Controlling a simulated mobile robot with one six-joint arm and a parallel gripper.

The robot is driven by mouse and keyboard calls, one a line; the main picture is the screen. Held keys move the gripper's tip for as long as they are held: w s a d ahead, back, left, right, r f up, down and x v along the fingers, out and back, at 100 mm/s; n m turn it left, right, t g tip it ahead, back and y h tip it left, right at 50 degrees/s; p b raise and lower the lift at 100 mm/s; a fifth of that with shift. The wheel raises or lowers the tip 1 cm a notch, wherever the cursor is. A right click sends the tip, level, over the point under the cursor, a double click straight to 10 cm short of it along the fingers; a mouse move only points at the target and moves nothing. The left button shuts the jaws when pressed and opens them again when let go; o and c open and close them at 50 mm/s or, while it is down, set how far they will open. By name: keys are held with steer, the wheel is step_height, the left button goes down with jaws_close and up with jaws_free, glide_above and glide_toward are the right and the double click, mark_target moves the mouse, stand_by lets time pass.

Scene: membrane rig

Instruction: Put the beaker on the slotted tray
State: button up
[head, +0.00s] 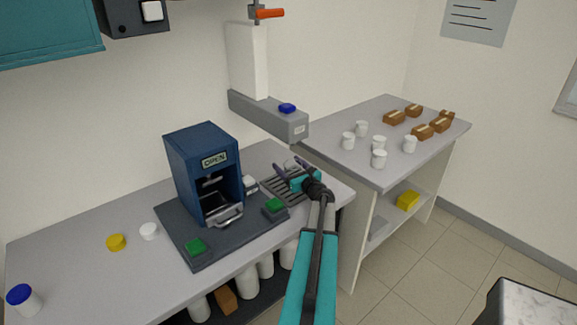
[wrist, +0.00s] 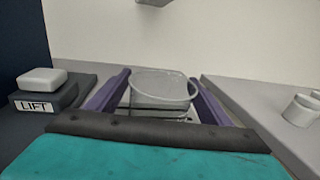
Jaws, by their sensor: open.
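The clear glass beaker (wrist: 160,88) stands upright between the two purple fingers of my gripper (wrist: 160,80) in the wrist view. The fingers are open, one on each side of it; I cannot tell whether either touches it. In the head view the beaker is small and partly hidden by my gripper (head: 291,168). The slotted tray (head: 270,186) lies on the bench under my gripper, right of the blue press. The beaker appears to be at the tray, with slots showing under it in the wrist view; its base contact is not clear.
The blue press (head: 203,165) and its dark base with green buttons stand left of the tray. A grey wall arm (head: 268,115) with a blue knob overhangs behind. A side table (head: 350,165) on the right holds white cups and brown blocks.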

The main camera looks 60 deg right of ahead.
steer(key=shift+r, duration=0.2)
steer(key=shift+s+a+f, duration=0.1)
steer(key=shift+s+a, duration=0.2)
steer(key=shift+s, duration=0.25)
steer(key=shift+b+v, duration=1.85)
steer(key=shift+v, duration=3.55)
steer(key=shift+d, duration=0.1)
